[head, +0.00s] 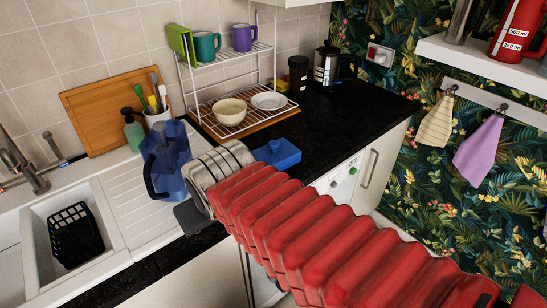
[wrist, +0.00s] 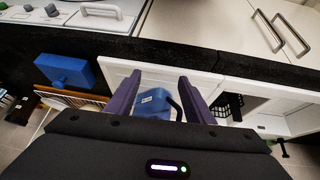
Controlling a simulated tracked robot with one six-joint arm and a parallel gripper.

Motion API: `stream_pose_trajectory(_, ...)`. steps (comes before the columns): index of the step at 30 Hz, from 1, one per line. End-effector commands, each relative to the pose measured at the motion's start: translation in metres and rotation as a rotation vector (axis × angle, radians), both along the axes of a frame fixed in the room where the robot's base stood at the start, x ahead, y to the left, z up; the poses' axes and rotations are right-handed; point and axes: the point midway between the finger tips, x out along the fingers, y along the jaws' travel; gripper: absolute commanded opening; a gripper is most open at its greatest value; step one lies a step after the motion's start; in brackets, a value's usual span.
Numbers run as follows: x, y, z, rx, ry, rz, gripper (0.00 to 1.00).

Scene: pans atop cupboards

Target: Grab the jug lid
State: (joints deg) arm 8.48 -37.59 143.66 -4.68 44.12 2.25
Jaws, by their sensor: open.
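A blue jug (head: 165,180) with a dark handle stands on the sink's draining board in the head view. In the wrist view the jug (wrist: 153,103) shows between and beyond my fingers, with a small pale label. A blue, flat, block-like piece with a knob, which looks like the jug lid (head: 284,153), lies on the black worktop to the right of the jug. It also shows at the upper left of the wrist view (wrist: 66,71), outside my fingers. My gripper (wrist: 158,77) is open, with two purple fingers apart. Whether it touches the jug cannot be told.
A wire rack (head: 222,62) with mugs, a bowl and a plate stands behind the lid. The sink (head: 37,225) holds a black basket (head: 75,235). Worktop right of the lid is clear.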

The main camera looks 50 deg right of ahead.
Motion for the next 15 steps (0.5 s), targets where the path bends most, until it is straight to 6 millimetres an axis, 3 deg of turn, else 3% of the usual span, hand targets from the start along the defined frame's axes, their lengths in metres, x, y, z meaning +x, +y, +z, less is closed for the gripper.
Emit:
stream_pose_trajectory(6,0.015,-0.074,-0.023,-0.066,-0.016,-0.165,0.48)
stream_pose_trajectory(15,0.010,-0.170,-0.056,-0.138,-0.035,-0.344,0.48)
